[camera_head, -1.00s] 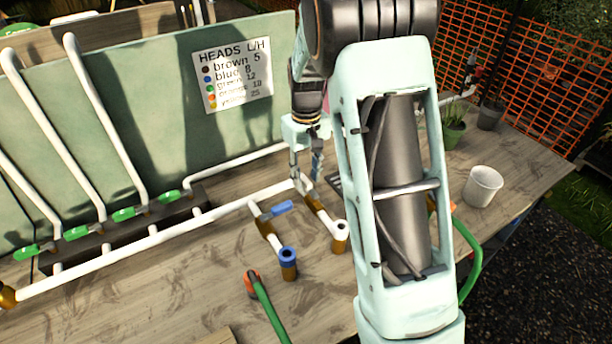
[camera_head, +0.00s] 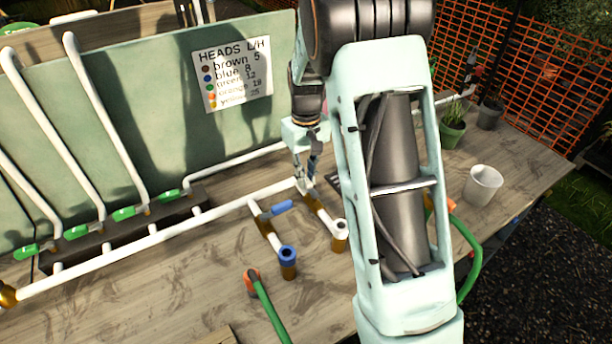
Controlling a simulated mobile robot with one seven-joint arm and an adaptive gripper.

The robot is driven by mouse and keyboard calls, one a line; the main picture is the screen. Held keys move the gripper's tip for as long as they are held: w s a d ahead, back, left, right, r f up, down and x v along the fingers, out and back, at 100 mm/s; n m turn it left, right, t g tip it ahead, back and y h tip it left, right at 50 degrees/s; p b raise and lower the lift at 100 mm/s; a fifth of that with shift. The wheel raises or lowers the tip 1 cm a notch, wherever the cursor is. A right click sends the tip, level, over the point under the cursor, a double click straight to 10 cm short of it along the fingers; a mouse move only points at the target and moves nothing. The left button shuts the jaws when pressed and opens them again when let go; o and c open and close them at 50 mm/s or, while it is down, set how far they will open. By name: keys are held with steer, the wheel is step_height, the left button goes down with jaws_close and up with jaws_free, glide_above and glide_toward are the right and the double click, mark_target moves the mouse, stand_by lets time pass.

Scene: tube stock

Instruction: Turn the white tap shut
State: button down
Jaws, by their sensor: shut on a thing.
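My gripper (camera_head: 305,176) points down at the right end of the white pipe, at the white tap on the brass branch. Its fingers are shut on the white tap, which they mostly hide; I cannot tell the angle of its handle. The white-collared outlet (camera_head: 340,228) of this branch stands at its front end. To the left, a parallel branch carries a blue tap (camera_head: 282,208) and ends in a blue-collared outlet (camera_head: 288,254).
Several green taps (camera_head: 123,213) sit on the pipes at the left. A green hose with an orange end (camera_head: 252,280) lies in front. A white pot (camera_head: 483,185) stands at the right. A sign (camera_head: 232,75) hangs on the back board. Bare bench lies front centre.

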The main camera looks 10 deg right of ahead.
steer(key=shift+s+d+r+m+p, duration=0.15)
steer(key=shift+s+d+m, duration=0.55)
steer(key=shift+m, duration=2.3)
steer(key=shift+s+d+f+m+p, duration=0.15)
steer(key=shift+d+m, duration=0.95)
steer(key=shift+m, duration=1.9)
steer(key=shift+s+d+r+m+p, duration=0.15)
steer(key=shift+s+d+m, duration=0.55)
steer(key=shift+m, duration=2.3)
steer(key=shift+w+d, duration=0.2)
steer(key=c, duration=1.9)
jaws_free()
steer(key=shift+c, duration=0.2)
